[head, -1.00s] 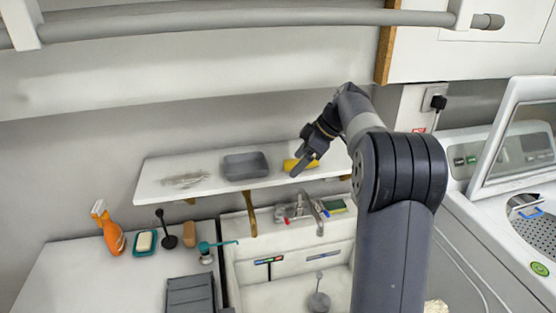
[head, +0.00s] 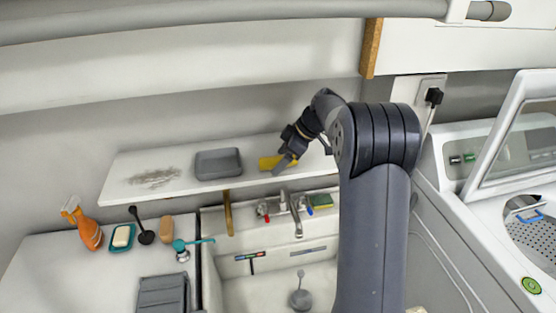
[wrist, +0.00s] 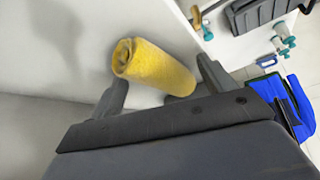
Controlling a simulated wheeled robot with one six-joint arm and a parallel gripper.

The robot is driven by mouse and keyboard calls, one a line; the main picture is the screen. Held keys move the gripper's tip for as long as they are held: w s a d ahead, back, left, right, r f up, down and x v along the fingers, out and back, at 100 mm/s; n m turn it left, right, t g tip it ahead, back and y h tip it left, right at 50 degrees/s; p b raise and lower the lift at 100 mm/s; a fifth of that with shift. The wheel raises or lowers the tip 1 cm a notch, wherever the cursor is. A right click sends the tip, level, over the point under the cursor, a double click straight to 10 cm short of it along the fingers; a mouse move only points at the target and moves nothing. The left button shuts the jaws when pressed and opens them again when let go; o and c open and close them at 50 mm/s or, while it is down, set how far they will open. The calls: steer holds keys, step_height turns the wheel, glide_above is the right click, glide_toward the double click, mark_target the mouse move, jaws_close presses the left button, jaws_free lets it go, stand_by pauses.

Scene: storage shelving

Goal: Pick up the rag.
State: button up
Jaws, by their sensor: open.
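The rag is a yellow rolled cloth (head: 267,162) on the white wall shelf (head: 193,187), right of a grey tray. My gripper (head: 282,168) is at the rag and partly covers it in the head view. In the wrist view, the rag (wrist: 155,67) lies between my two spread fingers (wrist: 162,88), its rolled end pointing up and left. The fingers are open. I cannot tell whether either one touches the rag.
The grey tray (head: 218,164) sits left on the same shelf, with a grey smudge (head: 154,178) further left. Below are a sink with a tap (head: 294,212) and a counter with an orange spray bottle (head: 84,225). A white washing machine (head: 500,200) stands right.

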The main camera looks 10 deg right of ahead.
steer(key=shift+c, duration=0.5)
steer(key=c, duration=1.1)
steer(key=shift+s+r, duration=0.1)
steer(key=shift+s, duration=0.05)
steer(key=shift+s+r+b, duration=0.15)
steer(key=shift+s+b, duration=0.05)
steer(key=shift+b, duration=0.3)
step_height(320, 180, up, 6)
steer(key=shift+r+b, duration=0.25)
steer(key=shift+b, duration=0.45)
steer(key=s+b, duration=0.6)
steer(key=s, duration=1.3)
steer(key=shift+s, duration=0.2)
